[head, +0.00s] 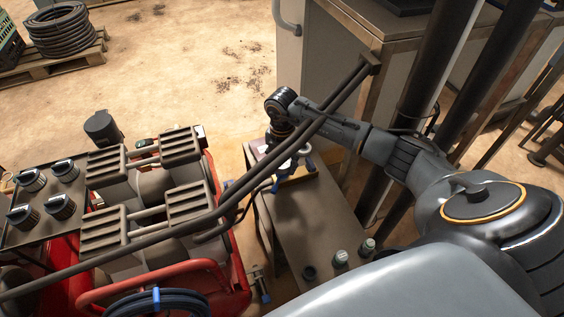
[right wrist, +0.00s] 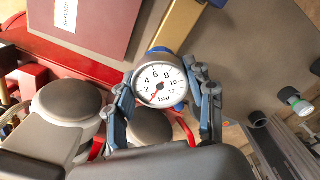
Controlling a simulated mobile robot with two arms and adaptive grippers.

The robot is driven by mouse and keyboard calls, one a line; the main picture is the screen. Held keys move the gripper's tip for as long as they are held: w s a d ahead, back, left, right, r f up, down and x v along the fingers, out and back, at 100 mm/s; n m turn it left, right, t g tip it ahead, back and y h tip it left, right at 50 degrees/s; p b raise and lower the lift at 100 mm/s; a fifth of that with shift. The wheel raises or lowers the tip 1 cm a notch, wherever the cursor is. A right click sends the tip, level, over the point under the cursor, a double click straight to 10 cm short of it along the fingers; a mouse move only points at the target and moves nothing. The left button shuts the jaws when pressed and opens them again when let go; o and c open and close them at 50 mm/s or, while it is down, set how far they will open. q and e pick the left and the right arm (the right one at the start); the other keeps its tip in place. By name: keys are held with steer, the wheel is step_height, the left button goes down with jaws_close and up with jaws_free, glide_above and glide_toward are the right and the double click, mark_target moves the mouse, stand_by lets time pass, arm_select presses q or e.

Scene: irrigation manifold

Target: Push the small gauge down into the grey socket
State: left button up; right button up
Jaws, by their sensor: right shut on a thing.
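My right gripper (head: 290,168) hangs over the near table between the red machine and the grey cabinet. In the right wrist view its two blue-grey fingers (right wrist: 164,104) are shut on the small gauge (right wrist: 160,84), one on each side. The gauge has a white round dial marked in bar, a red needle and a blue case. Its dial faces the wrist camera, and its underside is hidden. I cannot make out the grey socket for certain in either view. My left gripper is not in view.
The red machine (head: 218,273) with grey blocks fills the left. Long dark bars (head: 250,180) cross close to my right gripper. Several small round fittings (head: 340,257) stand on the brown table (head: 312,215). A maroon panel with a Service label (right wrist: 88,22) lies beyond the gauge.

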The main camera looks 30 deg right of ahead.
steer(key=o, duration=1.2)
steer(key=shift+f, duration=0.1)
steer(key=shift+o, duration=0.2)
steer(key=o, duration=0.3)
steer(key=shift+r, duration=0.2)
steer(key=shift+r+p, duration=2.95)
steer(key=shift+r, duration=0.45)
steer(key=shift+s+f, duration=0.1)
